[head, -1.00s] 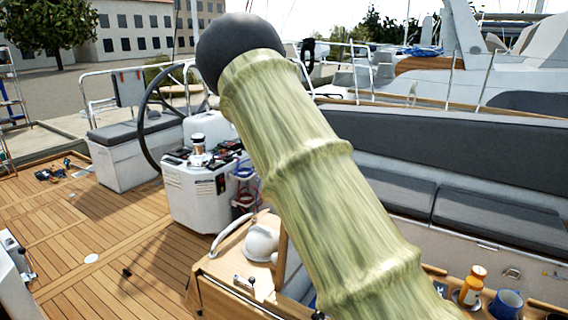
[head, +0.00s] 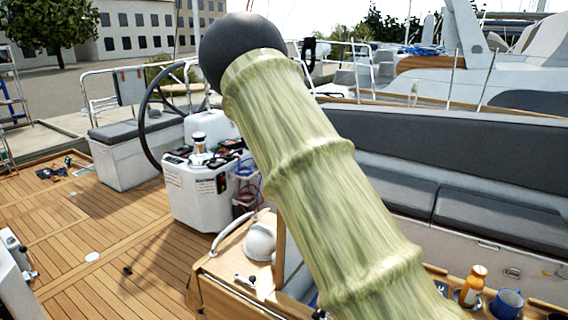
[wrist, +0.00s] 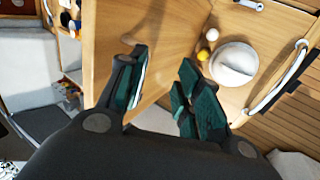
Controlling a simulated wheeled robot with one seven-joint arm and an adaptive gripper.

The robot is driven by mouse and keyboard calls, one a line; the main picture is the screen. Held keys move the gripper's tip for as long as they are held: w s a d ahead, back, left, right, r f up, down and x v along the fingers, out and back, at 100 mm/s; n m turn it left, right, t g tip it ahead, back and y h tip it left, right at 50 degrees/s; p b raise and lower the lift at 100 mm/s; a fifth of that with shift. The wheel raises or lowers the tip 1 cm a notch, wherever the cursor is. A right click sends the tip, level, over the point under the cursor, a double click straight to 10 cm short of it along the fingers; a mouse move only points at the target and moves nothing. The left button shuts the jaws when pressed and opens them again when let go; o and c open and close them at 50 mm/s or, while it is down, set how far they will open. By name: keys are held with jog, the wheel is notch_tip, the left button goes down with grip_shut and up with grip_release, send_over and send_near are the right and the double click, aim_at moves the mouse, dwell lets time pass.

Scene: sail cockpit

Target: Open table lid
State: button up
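The wooden table (head: 240,262) stands at the lower middle of the head view, with a thin wooden lid panel (head: 280,245) raised from it, seen nearly edge-on. In the wrist view the lid (wrist: 120,30) is a broad, light wood panel beyond the fingers, beside the table top (wrist: 265,25). My gripper (wrist: 160,95) is open, its green-padded fingers apart on either side of the panel's lower part. Nothing is clearly held, and I cannot tell if a finger touches the lid. The gripper is out of sight in the head view.
A white round object (wrist: 234,63) and a yellow ball (wrist: 203,54) are on the table, near a curved white rail (wrist: 275,85). An orange bottle (head: 473,287) and a blue mug (head: 508,302) stand at lower right. The deck (head: 90,235) at left is mostly clear.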

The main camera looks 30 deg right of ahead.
jog(key=v, duration=1)
jog(key=shift+r, duration=0.3)
jog(key=shift+s, duration=0.1)
jog(key=shift+d, duration=0.1)
